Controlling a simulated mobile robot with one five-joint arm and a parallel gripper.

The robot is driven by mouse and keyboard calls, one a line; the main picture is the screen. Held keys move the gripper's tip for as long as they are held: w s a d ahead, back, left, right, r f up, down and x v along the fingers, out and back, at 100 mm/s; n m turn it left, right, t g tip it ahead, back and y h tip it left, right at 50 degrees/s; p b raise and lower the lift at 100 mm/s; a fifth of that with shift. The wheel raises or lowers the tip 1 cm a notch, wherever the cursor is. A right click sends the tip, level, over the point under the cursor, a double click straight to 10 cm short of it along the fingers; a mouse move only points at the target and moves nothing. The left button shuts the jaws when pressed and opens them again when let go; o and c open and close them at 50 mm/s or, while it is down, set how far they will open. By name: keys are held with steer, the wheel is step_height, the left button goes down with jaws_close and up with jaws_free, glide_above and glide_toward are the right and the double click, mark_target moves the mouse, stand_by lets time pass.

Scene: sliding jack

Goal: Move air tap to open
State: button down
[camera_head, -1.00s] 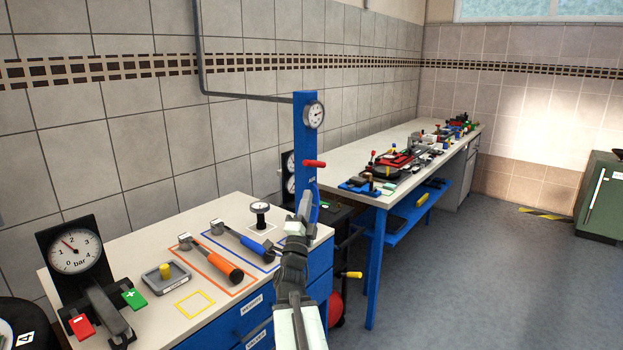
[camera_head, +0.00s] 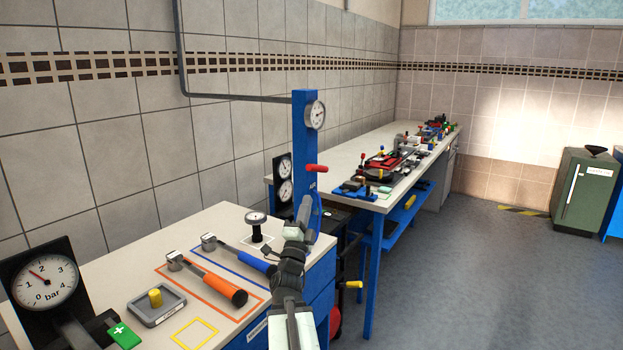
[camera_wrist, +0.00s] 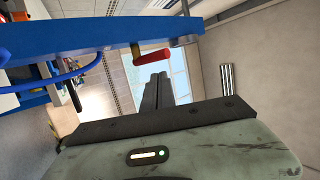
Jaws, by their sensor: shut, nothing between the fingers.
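The air tap has a red handle (camera_head: 316,169) that sticks out to the right from a blue post (camera_head: 305,130) with a round gauge (camera_head: 315,114) near its top. In the wrist view the blue post (camera_wrist: 100,42) lies across the top, and the red handle (camera_wrist: 153,57) extends to the right from a yellowish fitting. My gripper (camera_head: 305,203) is just below the handle in the head view, with its fingers pointing up. In the wrist view my shut, empty gripper fingers (camera_wrist: 157,80) are close to the handle; I cannot tell whether they touch it.
A blue hose (camera_wrist: 60,80) curves beside the post. The near bench (camera_head: 120,262) holds a pressure dial (camera_head: 44,283), an orange-handled hammer (camera_head: 210,280) and a blue-handled hammer (camera_head: 240,255). A yellow-handled valve (camera_head: 352,285) sits low right of my arm.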

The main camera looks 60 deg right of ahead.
mark_target(316, 169)
steer(key=p+x, duration=0.7)
steer(key=x, duration=0.6)
steer(key=shift+d+r, duration=0.2)
steer(key=shift+d, duration=0.15)
steer(key=shift+s, duration=0.1)
